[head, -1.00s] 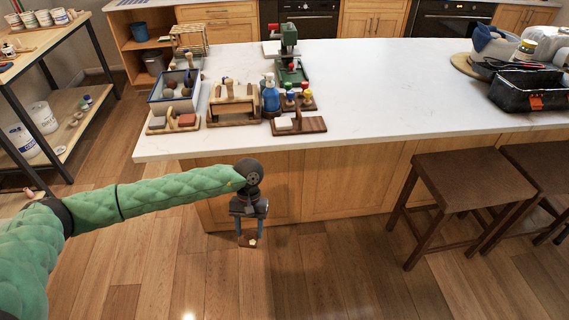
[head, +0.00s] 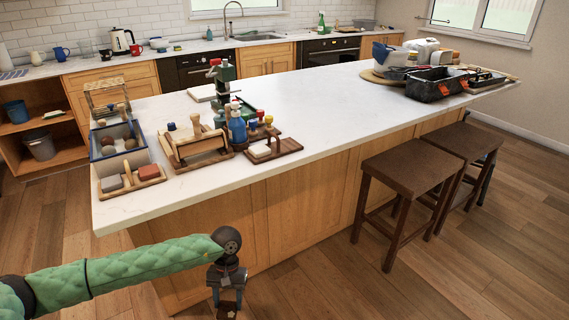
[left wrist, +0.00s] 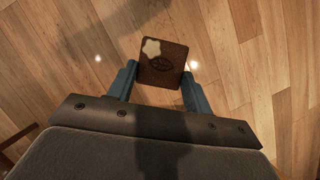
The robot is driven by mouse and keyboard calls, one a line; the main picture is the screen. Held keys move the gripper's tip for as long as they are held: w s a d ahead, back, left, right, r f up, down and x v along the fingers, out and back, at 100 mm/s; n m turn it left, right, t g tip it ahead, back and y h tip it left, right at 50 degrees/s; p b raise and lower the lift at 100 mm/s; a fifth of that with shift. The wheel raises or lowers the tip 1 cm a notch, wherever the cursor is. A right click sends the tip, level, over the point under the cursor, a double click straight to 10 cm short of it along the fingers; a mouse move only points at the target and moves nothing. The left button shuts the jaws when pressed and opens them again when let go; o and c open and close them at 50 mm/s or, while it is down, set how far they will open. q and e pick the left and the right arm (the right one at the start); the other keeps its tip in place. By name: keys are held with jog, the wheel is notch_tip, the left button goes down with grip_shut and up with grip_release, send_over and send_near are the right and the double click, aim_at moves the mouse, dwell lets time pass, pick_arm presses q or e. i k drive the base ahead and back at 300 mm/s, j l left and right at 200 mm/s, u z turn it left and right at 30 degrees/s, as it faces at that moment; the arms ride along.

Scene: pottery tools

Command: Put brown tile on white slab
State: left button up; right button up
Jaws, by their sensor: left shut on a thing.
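The brown tile (left wrist: 165,68) is a dark square with a pale star-shaped mark near one corner. My left gripper (left wrist: 159,78) is shut on it, with one blue-grey finger at each side. In the head view the tile (head: 227,311) hangs from the left gripper (head: 227,298) at the bottom edge, over the floor and below counter height. A pale flat slab (head: 203,93) lies on the counter behind the green press; it may be the white slab. A smaller white block (head: 261,150) sits on a wooden tray. My right gripper is not in view.
The counter (head: 330,105) has a wide clear middle. Its near left part holds a wooden roller frame (head: 200,150), a blue bottle (head: 237,130), a blue-edged box (head: 118,140) and a block tray (head: 132,178). Stools (head: 415,175) stand along the front at right.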

aim_at(206, 91)
jog(key=j+z, duration=0.15)
jog(key=j, duration=0.45)
jog(key=j+z, duration=0.1)
jog(key=j, duration=0.5)
jog(key=k+j+z, duration=0.15)
jog(key=j, duration=0.45)
jog(key=j+z, duration=0.1)
jog(key=j, duration=0.5)
jog(key=k+j+z, duration=0.15)
jog(key=j, duration=0.4)
